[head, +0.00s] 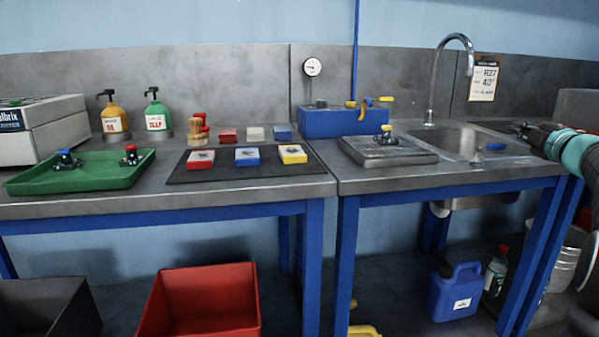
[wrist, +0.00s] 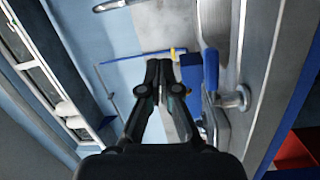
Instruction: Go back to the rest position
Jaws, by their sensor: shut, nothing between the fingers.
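My gripper (head: 520,128) is at the right of the head view, held above the right side of the sink (head: 455,142). It is shut and empty. In the wrist view my gripper (wrist: 165,68) points away from the camera with its fingertips together. The blue box (wrist: 190,73) with a yellow-handled valve shows beyond the fingers there. It stands behind the drain rack at the back of the bench in the head view (head: 335,122).
A rack (head: 375,155) holds a yellow-topped electrode part. A green tray (head: 90,180) holds blue- and red-topped ones. A dark mat (head: 200,174) bears coloured blocks. The tap (head: 433,85) rises behind the sink. A red crate (head: 205,300) and a blue canister (head: 455,292) stand below.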

